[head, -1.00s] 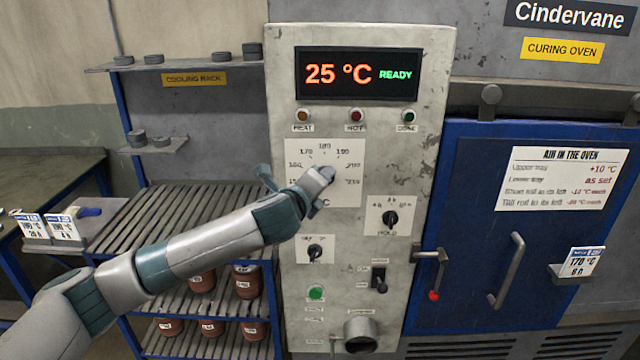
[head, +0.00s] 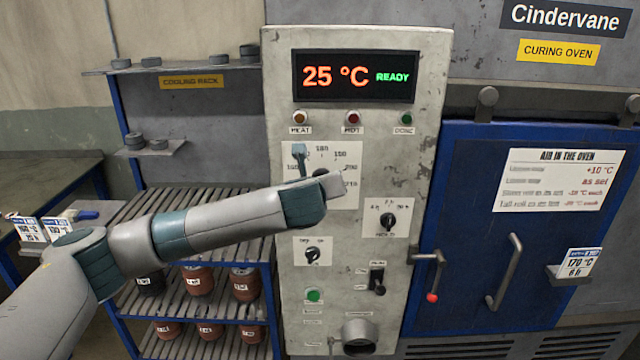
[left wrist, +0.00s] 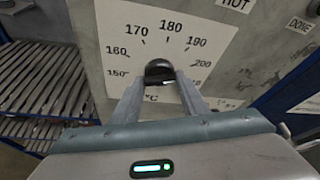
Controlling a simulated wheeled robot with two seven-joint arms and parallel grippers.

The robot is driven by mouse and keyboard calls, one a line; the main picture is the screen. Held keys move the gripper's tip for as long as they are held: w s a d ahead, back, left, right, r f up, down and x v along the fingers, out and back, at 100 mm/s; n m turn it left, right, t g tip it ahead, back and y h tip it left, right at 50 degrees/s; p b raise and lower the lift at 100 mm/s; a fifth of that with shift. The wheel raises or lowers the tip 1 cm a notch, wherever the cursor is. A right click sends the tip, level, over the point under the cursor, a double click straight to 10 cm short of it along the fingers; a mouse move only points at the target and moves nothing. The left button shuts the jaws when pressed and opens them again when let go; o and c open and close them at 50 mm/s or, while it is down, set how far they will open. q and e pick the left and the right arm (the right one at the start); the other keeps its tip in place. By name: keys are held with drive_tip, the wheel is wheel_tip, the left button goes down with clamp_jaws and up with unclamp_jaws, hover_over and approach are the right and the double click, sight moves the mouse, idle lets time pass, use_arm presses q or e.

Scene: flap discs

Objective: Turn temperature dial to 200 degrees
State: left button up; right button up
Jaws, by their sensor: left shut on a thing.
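The temperature dial's white scale plate (head: 345,155) is on the grey control panel, marked from 150 upward. In the left wrist view, the black dial knob (left wrist: 159,70) sits at the middle of its scale (left wrist: 120,35). My left gripper (left wrist: 160,82) is shut on the knob, one finger on each side. In the head view, my left gripper (head: 328,183) covers the knob and the lower part of the scale. I cannot tell which mark the knob points to. The display (head: 355,76) reads 25 °C READY. My right gripper is out of view.
Below the temperature dial are the HOLD knob (head: 388,220), a smaller knob (head: 312,255), a toggle switch (head: 377,280) and a green button (head: 314,295). The blue oven door (head: 470,200) with a handle stands at right. A slatted rack (head: 190,215) is at left.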

use_arm(q)
drive_tip(key=o, duration=1.1)
drive_tip(key=shift+b+v, duration=3.8)
drive_tip(key=shift+v, duration=4.9)
drive_tip(key=shift+d+f, duration=0.1)
